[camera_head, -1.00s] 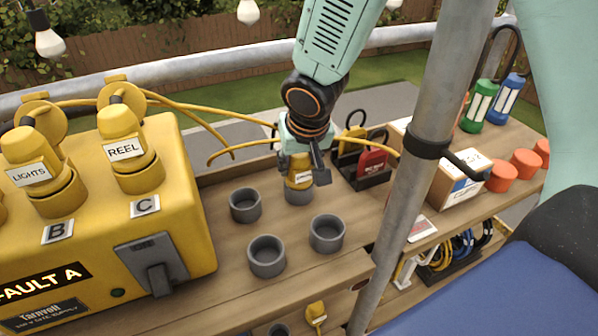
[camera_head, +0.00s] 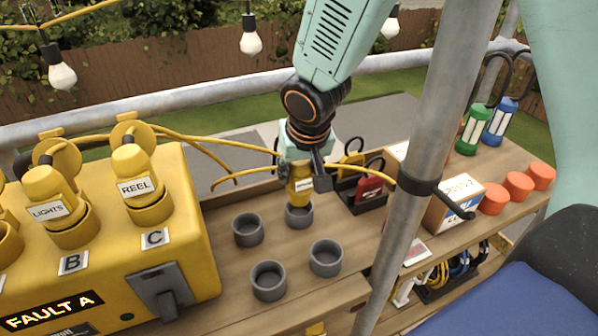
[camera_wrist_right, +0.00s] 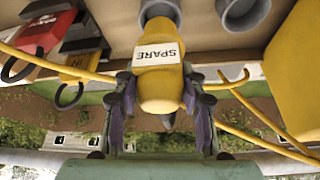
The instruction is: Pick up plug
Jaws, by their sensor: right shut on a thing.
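A yellow plug (camera_head: 300,192) stands upright at a grey round cup (camera_head: 299,215) on the wooden bench, its lower end just above or at the cup's mouth; I cannot tell if it is fully clear. My right gripper (camera_head: 302,168) is shut on the plug from above. In the right wrist view the plug (camera_wrist_right: 160,88) shows a white SPARE label, with the fingers of my right gripper (camera_wrist_right: 161,100) on both sides of its body. A yellow cable runs from the plug. My left gripper is not in view.
Other empty grey cups (camera_head: 248,229) stand close by on the bench. A yellow box (camera_head: 190,240) with LIGHTS and REEL plugs is at left. A dark rack with a red item (camera_head: 369,188) is just right of the plug. A metal pole (camera_head: 425,130) crosses the right side.

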